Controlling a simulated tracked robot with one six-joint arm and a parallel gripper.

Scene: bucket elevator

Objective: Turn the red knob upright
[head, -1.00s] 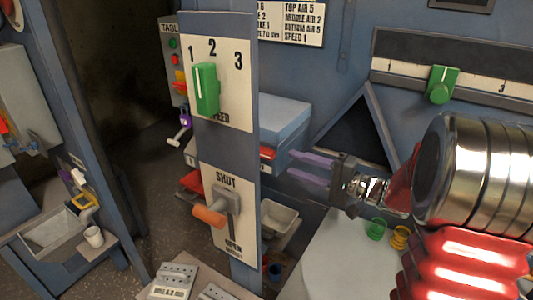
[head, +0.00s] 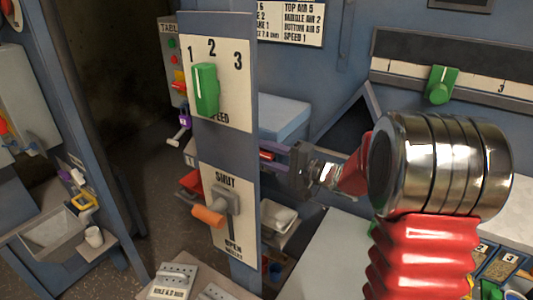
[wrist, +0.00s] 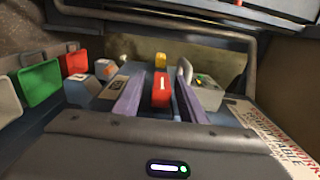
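The red knob (wrist: 161,92) stands in the middle of the wrist view, with a short white mark on its top face. My gripper (wrist: 158,95) has two purple fingers, one on each side of the knob, with narrow gaps visible between fingers and knob. In the head view my gripper (head: 272,152) reaches leftward behind the grey-blue post, which hides its fingertips. A red part (head: 267,156), likely the knob, shows between the fingers there. From these views I cannot tell exactly how far the knob is tilted.
A yellow part (wrist: 160,60) stands beyond the red knob. Green (wrist: 40,82) and red (wrist: 74,63) blocks line the left. A grey bar (wrist: 150,27) crosses above.

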